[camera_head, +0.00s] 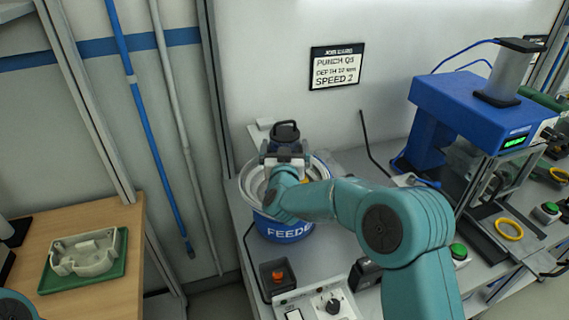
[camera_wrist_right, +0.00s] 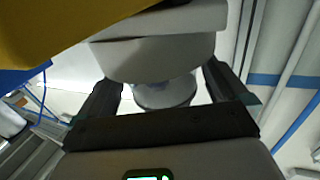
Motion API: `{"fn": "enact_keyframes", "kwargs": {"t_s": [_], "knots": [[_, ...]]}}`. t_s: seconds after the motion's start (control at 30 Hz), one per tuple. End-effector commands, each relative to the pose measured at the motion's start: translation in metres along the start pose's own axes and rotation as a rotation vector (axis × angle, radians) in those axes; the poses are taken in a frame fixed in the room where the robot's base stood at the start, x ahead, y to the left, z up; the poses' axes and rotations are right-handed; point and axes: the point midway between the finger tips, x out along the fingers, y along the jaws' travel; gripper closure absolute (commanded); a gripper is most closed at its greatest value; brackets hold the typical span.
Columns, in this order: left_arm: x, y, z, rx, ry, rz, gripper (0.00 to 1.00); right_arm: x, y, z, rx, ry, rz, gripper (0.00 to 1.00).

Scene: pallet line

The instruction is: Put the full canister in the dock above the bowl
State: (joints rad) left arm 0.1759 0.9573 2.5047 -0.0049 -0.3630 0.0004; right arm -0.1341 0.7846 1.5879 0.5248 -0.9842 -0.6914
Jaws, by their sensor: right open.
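A dark canister (camera_head: 286,132) with a handle on top stands upright above the back of the feeder bowl (camera_head: 248,187), by a pale bracket (camera_head: 257,134) at the wall that looks like the dock. My right gripper (camera_head: 284,153) is over the bowl, just in front of the canister, with its jaws open. In the right wrist view its fingers (camera_wrist_right: 164,92) are on either side of a pale grey rounded body (camera_wrist_right: 155,58) with a dark round part below. I cannot tell whether they touch it or how the canister is seated. The left gripper is out of view.
A blue press (camera_head: 447,105) stands at the right. A control box (camera_head: 327,306) and a box with a red button (camera_head: 279,279) lie in front of the feeder. A green tray (camera_head: 112,278) with a pale part is on the wooden table at the left.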

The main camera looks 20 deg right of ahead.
Motion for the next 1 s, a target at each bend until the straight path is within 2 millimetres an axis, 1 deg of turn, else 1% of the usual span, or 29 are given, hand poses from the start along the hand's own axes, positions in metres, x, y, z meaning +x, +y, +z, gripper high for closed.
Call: {"fn": "enact_keyframes", "kwargs": {"t_s": [0.03,0.2,0.3,0.4,0.5,0.6,1.0], "knots": [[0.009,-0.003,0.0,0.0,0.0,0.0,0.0,-0.012,0.0,0.004,0.0,0.001,-0.004,0.0],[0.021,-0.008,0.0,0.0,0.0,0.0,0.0,-0.053,-0.001,0.003,0.0,0.002,-0.004,0.0],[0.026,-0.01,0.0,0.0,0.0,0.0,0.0,-0.073,0.0,0.003,0.0,0.001,-0.002,0.0],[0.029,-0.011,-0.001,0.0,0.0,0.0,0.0,-0.087,0.0,0.002,0.0,0.002,-0.002,0.0],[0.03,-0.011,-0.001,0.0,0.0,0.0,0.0,-0.095,0.0,0.001,0.0,0.0,-0.001,0.0],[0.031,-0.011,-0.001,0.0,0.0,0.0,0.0,-0.098,0.0,0.0,0.0,0.001,0.0,0.0],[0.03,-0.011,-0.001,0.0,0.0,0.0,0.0,-0.098,0.0,0.0,0.0,0.001,0.0,0.0]]}}
